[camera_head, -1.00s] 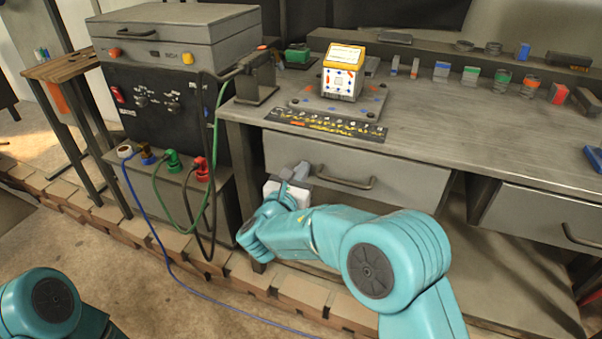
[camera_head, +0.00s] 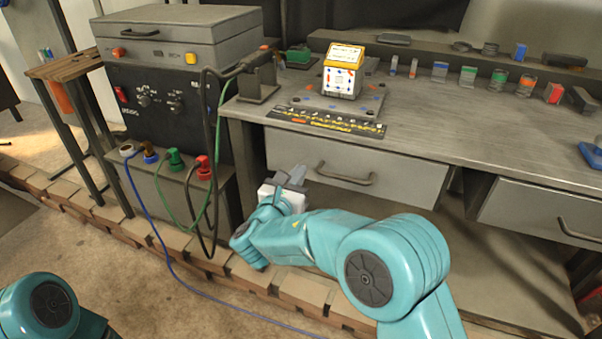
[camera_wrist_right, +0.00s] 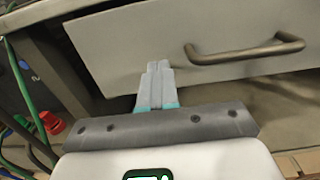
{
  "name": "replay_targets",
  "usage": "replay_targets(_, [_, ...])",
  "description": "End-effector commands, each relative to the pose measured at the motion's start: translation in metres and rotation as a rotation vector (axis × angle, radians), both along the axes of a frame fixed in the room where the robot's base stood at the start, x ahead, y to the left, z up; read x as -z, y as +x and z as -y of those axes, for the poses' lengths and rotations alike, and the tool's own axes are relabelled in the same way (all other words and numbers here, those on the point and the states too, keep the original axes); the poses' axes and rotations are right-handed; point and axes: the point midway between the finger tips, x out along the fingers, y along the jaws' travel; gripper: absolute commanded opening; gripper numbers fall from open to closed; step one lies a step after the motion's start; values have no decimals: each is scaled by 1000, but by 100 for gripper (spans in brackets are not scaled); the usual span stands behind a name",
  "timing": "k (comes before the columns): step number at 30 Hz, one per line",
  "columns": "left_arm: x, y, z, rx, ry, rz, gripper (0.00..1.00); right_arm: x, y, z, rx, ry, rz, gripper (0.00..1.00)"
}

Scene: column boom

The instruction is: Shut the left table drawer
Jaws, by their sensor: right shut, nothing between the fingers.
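The left table drawer (camera_head: 400,184) is a grey front with a dark bar handle (camera_head: 345,178) under the workbench top. It looks nearly flush with the bench, though I cannot tell if a small gap remains. My right gripper (camera_head: 297,172) is at the drawer's lower left part, left of the handle. In the right wrist view the shut, empty fingers (camera_wrist_right: 157,72) point at the drawer front (camera_wrist_right: 140,45), left of the handle (camera_wrist_right: 245,50). Whether the tips touch it I cannot tell. My left gripper is out of view; only part of that arm shows at lower left.
A second drawer (camera_head: 530,212) is at the right.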

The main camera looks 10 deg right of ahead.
Motion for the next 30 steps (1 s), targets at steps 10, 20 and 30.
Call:
replay_targets(10, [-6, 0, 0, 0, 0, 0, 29, 0, -40, -29, -3, -3, -5, 0])
replay_targets(20, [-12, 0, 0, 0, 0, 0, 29, 2, -80, -53, 1, -1, -4, 0])
replay_targets(30, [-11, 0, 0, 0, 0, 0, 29, 43, -88, -35, 43, 70, -126, 0])
